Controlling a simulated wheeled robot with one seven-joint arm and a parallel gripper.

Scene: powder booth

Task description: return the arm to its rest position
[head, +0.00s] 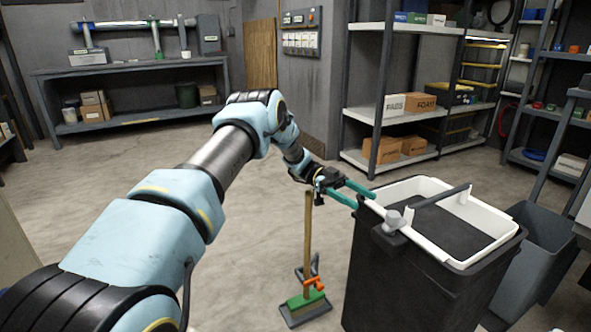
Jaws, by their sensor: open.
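My arm reaches forward from the lower left in the head view. My gripper (359,194) is at its end, with two teal fingers spread apart and nothing seen between them. The fingers point right, close to the left rim of a dark bin (395,285) with a white inner tray (507,222). I cannot tell whether a finger touches the rim. A grey knob-like piece (393,221) sits on the bin's near left edge, just past the fingertips.
A broom (307,245) with a wooden handle and green head stands below my gripper. A grey open bin (545,245) is at the right. Shelves with boxes (412,107) and a workbench (130,70) line the back. The floor (250,260) at left-centre is clear.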

